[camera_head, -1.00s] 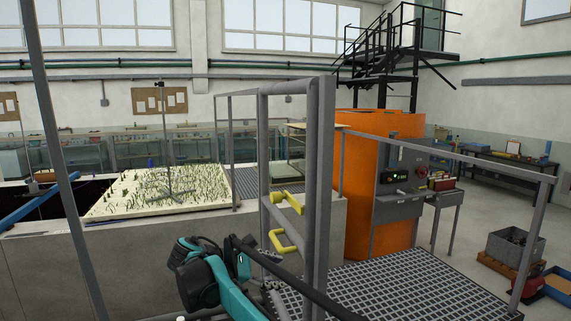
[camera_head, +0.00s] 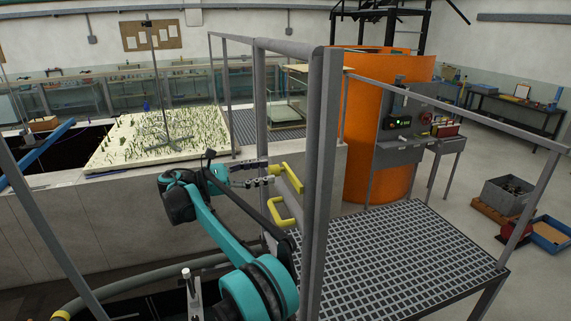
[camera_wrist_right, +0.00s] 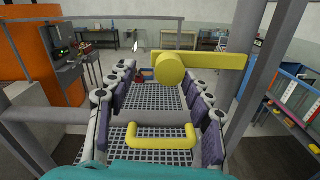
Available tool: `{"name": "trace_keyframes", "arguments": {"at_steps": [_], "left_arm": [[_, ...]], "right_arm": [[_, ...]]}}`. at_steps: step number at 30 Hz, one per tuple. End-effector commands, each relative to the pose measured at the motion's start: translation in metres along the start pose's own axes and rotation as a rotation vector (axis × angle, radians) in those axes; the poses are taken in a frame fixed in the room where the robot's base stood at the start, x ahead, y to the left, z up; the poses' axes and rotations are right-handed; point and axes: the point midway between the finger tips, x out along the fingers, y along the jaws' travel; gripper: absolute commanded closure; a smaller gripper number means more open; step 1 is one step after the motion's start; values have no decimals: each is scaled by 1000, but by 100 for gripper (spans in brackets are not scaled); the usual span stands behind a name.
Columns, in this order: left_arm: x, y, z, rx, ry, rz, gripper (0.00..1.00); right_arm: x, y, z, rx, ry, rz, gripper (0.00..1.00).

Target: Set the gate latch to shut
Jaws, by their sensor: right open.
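The gate latch (camera_head: 289,170) is a yellow lever on the grey tubular gate (camera_head: 320,190). In the right wrist view the latch (camera_wrist_right: 170,68) shows a round hub, with its bar running level to the right. A yellow U-shaped handle (camera_head: 285,213) sits below it on the gate; it also shows low in the wrist view (camera_wrist_right: 160,142). My right gripper (camera_head: 266,177) is open and points at the latch from the left. In the wrist view its fingers (camera_wrist_right: 159,82) spread either side of the hub; contact cannot be told. My left gripper is out of view.
A grating platform (camera_head: 400,245) with grey handrails (camera_head: 460,115) lies beyond the gate. An orange tank (camera_head: 375,165) with a control box (camera_head: 402,122) stands behind it. A concrete flume wall (camera_head: 110,220) runs along the left.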

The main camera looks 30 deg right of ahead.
Motion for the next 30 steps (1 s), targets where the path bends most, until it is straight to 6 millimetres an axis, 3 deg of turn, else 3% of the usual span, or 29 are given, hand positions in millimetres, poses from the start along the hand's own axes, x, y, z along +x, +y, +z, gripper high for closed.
{"name": "trace_keyframes", "arguments": {"at_steps": [12,23,29,30], "left_arm": [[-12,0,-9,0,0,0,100],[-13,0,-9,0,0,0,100],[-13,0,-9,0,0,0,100],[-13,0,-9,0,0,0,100]], "right_arm": [[62,0,2,0,1,0,49],[70,0,0,0,1,0,49],[70,0,0,0,2,0,96],[70,0,0,0,2,0,100]]}}
